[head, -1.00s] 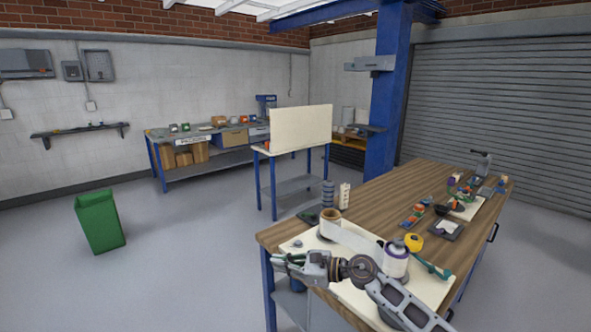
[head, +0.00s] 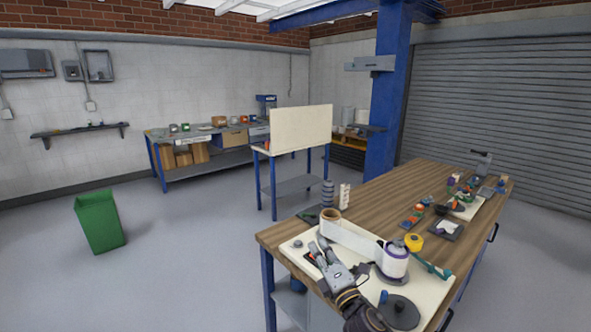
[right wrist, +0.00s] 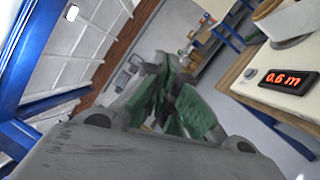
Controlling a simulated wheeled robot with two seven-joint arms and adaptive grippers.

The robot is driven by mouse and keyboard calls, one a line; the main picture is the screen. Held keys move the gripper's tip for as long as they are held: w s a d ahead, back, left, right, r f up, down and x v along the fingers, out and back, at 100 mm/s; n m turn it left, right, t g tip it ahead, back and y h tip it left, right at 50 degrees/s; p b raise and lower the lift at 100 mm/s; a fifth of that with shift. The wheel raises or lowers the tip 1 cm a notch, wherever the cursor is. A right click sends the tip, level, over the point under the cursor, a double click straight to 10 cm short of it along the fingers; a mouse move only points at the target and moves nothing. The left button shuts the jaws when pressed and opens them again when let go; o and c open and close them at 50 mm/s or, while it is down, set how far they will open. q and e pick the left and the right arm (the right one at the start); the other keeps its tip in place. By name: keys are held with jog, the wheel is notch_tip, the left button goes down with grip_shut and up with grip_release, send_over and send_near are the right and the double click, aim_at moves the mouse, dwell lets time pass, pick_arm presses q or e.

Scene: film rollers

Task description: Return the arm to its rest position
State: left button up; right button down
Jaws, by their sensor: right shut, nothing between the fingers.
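My right gripper (head: 318,248) is over the near left corner of the white board (head: 432,296) on the wooden workbench. It is empty, and its fingers are closed together and point away from me. My left gripper is not in view. A white film strip (head: 352,239) runs from a brown-cored roller (head: 330,215) to a white and purple roll (head: 396,264). My right gripper is apart from the rollers, on their near side.
A dark round disc (head: 399,311) lies by my right forearm. A display reading 0.6 m (right wrist: 291,82) is close to the gripper. A yellow tape roll (head: 413,241) and several small parts sit farther back. A green bin (head: 99,221) stands on open floor at left.

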jog(key=s+d+f+m+g+h, duration=0.6)
jog(key=s+d+f+m+h, duration=0.3)
jog(key=d+f+m, duration=0.55)
jog(key=s+d+f+m+g+y, duration=0.1)
jog(key=s+f+m+g, duration=0.4)
jog(key=s, duration=0.6)
jog(key=s+f+m+g, duration=0.4)
jog(key=s+f, duration=0.1)
jog(key=s, duration=0.6)
notch_tip(320, 180, down, 33)
jog(key=s+d+g, duration=0.2)
jog(key=s+d+f, duration=0.2)
jog(key=s+f, duration=0.8)
jog(key=s+d+f, duration=0.3)
jog(key=s+f, duration=0.7)
jog(key=s, duration=0.1)
jog(key=shift+s+d+g, duration=0.3)
jog(key=shift+g, duration=0.1)
